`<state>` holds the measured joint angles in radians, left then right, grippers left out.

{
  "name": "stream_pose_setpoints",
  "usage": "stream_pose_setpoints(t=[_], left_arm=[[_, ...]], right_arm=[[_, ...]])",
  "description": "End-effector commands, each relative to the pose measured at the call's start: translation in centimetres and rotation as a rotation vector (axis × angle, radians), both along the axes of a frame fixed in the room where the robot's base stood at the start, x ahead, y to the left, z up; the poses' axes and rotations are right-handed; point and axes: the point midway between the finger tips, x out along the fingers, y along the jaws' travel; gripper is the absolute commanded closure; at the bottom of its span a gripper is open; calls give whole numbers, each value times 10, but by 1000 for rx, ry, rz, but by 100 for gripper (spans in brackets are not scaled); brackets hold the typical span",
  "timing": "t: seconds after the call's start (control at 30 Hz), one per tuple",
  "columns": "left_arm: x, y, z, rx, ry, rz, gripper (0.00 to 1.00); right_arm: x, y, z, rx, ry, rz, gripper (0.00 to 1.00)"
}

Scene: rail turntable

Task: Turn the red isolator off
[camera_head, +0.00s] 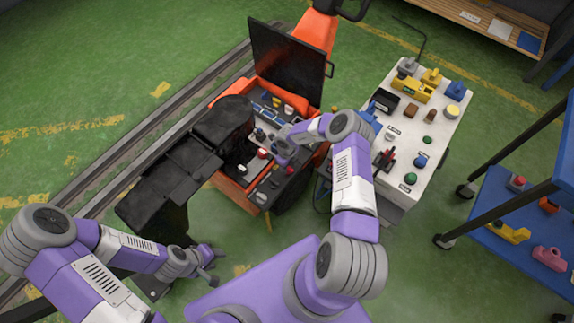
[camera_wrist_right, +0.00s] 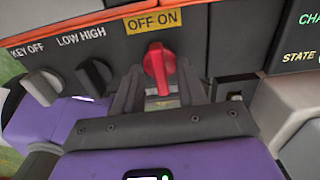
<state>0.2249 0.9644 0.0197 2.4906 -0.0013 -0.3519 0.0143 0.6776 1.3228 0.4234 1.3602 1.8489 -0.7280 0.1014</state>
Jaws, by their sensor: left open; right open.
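The red isolator is a red rotary knob (camera_wrist_right: 159,66) on a dark panel, under a yellow "OFF ON" label (camera_wrist_right: 152,21) in the right wrist view. Its grip stands roughly upright in the picture, below the middle of the label. My right gripper (camera_wrist_right: 160,92) is open, with one finger on each side of the knob; I cannot tell whether they touch it. In the head view my right gripper (camera_head: 284,154) is over the orange console (camera_head: 235,190), and the knob cannot be made out surely. My left gripper (camera_head: 208,263) is open and empty, low at the left.
A pale block (camera_wrist_right: 285,110) is close at right. A black seat (camera_head: 190,155), a white table (camera_head: 442,135) with several parts and a blue shelf (camera_head: 520,210) stand around.

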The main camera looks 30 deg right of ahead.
Motion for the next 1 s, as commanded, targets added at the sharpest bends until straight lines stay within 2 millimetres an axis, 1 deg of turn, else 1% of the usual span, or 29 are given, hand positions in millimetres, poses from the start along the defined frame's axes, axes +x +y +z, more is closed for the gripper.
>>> stream_pose_setpoints(t=[0.3,0.43,0.57,1.0], left_arm=[[0,0,24,0,0,0,57],[0,0,30,0,0,0,57],[0,0,32,0,0,0,57],[0,0,31,0,0,0,57]], right_arm=[[1,0,53,0,-2,1,60],[1,0,68,-1,-1,1,60],[0,0,74,-1,0,1,60],[0,0,74,-1,0,1,60]])
